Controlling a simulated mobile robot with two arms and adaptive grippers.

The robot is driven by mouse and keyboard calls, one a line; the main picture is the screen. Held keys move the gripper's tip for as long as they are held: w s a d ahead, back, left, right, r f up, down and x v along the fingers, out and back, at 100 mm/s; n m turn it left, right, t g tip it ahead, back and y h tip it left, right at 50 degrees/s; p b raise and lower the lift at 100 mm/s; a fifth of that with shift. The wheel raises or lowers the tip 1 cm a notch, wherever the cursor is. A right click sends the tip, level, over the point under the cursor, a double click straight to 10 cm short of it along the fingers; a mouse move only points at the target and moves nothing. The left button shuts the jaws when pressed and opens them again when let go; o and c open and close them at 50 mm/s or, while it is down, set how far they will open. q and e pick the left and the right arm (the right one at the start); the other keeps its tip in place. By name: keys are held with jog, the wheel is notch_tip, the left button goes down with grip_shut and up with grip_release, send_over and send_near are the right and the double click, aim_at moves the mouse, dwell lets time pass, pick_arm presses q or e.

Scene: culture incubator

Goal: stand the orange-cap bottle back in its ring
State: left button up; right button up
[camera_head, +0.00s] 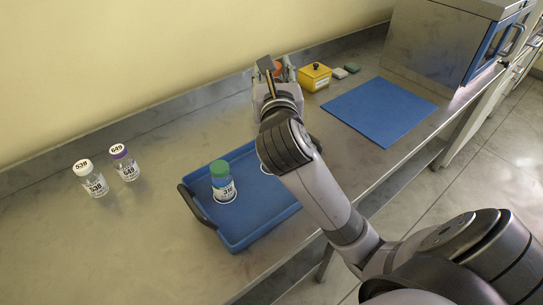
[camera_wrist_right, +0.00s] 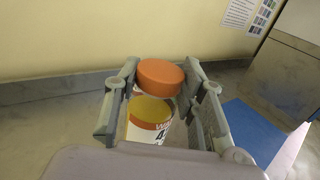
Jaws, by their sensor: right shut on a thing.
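My right gripper (camera_head: 274,70) is shut on the orange-cap bottle, over the back of the bench near the wall. In the head view only a bit of the orange cap (camera_head: 279,66) shows between the fingers. In the right wrist view the bottle (camera_wrist_right: 150,122) stands between the two fingers, with yellow contents and a white label with an orange band. I cannot tell whether its base touches the bench. The blue tray (camera_head: 262,226) holds a green-cap bottle (camera_head: 222,184) in a white ring. Another white ring (camera_head: 264,170) shows partly, mostly hidden by my right arm. My left gripper is not in view.
A yellow box (camera_head: 315,79) with a black knob stands right of the gripper, beside small white and green pieces. A blue mat (camera_head: 380,111) lies before the steel incubator (camera_head: 425,45). A white-cap vial (camera_head: 94,182) and purple-cap vial (camera_head: 124,165) stand left.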

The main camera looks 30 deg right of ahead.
jog(key=f, duration=0.3)
jog(key=f+b, duration=0.1)
jog(key=f, duration=0.2)
jog(key=f+b, duration=0.1)
jog(key=f, duration=0.2)
jog(key=shift+s+a, duration=0.2)
jog(key=shift+s, duration=0.15)
notch_tip(320, 180, down, 10)
jog(key=b, duration=0.3)
jog(key=shift+f, duration=0.15)
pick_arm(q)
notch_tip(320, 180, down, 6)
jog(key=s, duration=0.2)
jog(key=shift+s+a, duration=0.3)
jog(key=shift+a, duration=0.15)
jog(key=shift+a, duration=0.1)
pick_arm(e)
jog(key=o, duration=1.2)
jog(key=shift+f, duration=0.1)
jog(key=b+v, duration=0.1)
jog(key=v, duration=1.1)
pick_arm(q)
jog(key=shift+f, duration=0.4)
